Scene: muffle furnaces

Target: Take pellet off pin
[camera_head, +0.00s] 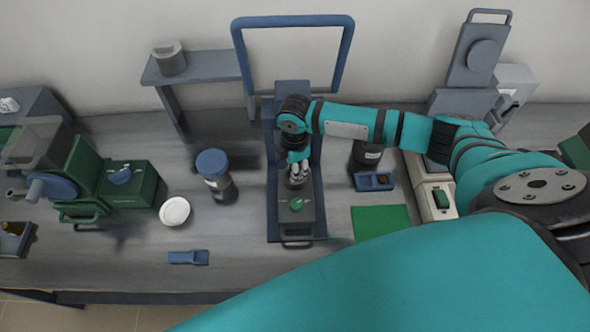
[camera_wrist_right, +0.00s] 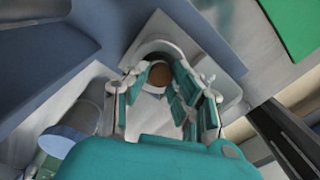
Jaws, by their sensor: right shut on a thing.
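My right gripper (camera_head: 297,180) points down over the grey block of the blue press stand in the middle of the bench. In the right wrist view its fingers (camera_wrist_right: 166,88) are closed in around a small brown round piece, which looks like the pellet (camera_wrist_right: 159,73). A pale, rounded part shows just below the pellet between the fingers; I cannot tell whether this is the pin. I cannot tell whether the pellet still touches what is under it. In the head view the fingers hide the pellet. My left gripper is not in view.
The blue press stand (camera_head: 273,190) surrounds the work spot, with a green-knobbed block (camera_head: 298,217) in front. A blue tray (camera_head: 374,181) and green mat (camera_head: 381,222) lie right.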

